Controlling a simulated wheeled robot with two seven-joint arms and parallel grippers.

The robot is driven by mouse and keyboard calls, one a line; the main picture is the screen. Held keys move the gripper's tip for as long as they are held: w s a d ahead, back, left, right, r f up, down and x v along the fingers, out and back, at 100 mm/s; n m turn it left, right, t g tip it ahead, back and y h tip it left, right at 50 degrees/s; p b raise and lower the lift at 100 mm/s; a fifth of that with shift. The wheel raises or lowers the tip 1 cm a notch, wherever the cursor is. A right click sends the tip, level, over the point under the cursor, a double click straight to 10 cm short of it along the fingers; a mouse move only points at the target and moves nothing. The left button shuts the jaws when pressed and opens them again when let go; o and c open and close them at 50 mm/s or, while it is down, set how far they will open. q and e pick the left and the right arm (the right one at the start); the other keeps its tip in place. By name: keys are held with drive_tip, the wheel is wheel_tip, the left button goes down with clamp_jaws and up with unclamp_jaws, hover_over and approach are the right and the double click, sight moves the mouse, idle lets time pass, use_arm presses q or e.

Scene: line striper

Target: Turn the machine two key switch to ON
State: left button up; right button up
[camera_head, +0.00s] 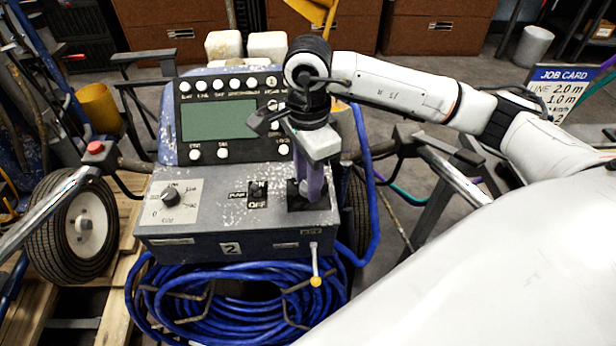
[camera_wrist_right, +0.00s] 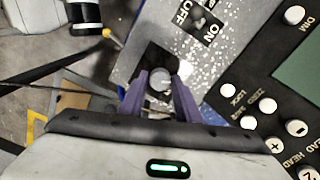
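The machine two control box (camera_head: 200,235) carries a "2" plate and faces me in the head view. My right gripper (camera_head: 312,195) points down at the box's right end, over a dark square plate. In the right wrist view its purple fingers (camera_wrist_right: 161,85) are apart, one on each side of a round grey knob (camera_wrist_right: 160,78) on that black plate. I cannot tell whether they touch it, or make out a key. A switch marked PUMP (camera_head: 257,188) sits left of the gripper; OFF and ON labels show beside it (camera_wrist_right: 203,20). My left gripper is not in view.
A panel with a green screen (camera_head: 218,120) and white buttons stands behind the box. A yellow-tipped lever (camera_head: 316,281) hangs at the front right. A coiled blue hose (camera_head: 220,305) lies below. A red button (camera_head: 95,147) is on the left handlebar.

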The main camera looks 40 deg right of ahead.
drive_tip(key=c, duration=0.6)
drive_tip(key=shift+o, duration=0.2)
drive_tip(key=shift+m, duration=0.9)
drive_tip(key=m+b, duration=0.1)
drive_tip(key=m, duration=0.9)
drive_tip(key=shift+r+b, duration=0.1)
drive_tip(key=shift+b, duration=0.3)
drive_tip(key=o, duration=1.1)
drive_tip(key=shift+c, duration=0.2)
